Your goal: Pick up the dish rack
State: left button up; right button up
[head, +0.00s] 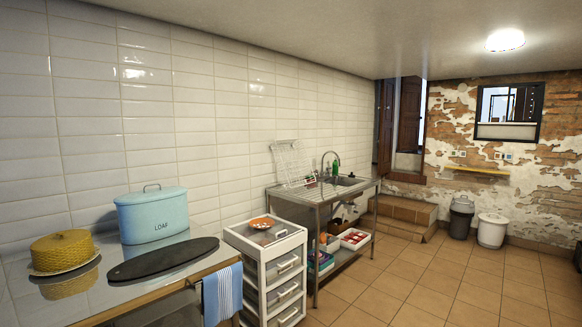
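A white wire dish rack (290,163) stands tilted on the left, drainer end of the metal sink unit (318,190), close to the white tiled wall. It looks empty, though it is small at this distance. A green bottle (335,168) and the curved tap stand just to its right. Neither of my grippers is in the head view.
A white drawer cart (283,270) stands left of the sink unit. Nearer, a counter (172,284) holds a blue loaf bin (152,216), a yellow domed cake dish (62,251) and a dark oval board (163,260). Tiled floor (425,290) is open to the right.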

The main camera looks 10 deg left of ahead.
aim_at(284, 186)
jog(key=i+l+z, duration=0.3)
jog(key=i+l, duration=0.15)
jog(key=i, duration=0.45)
jog(key=i+l+z, duration=0.25)
jog(key=i, duration=0.65)
jog(key=i+z, duration=0.3)
jog(key=i, duration=0.6)
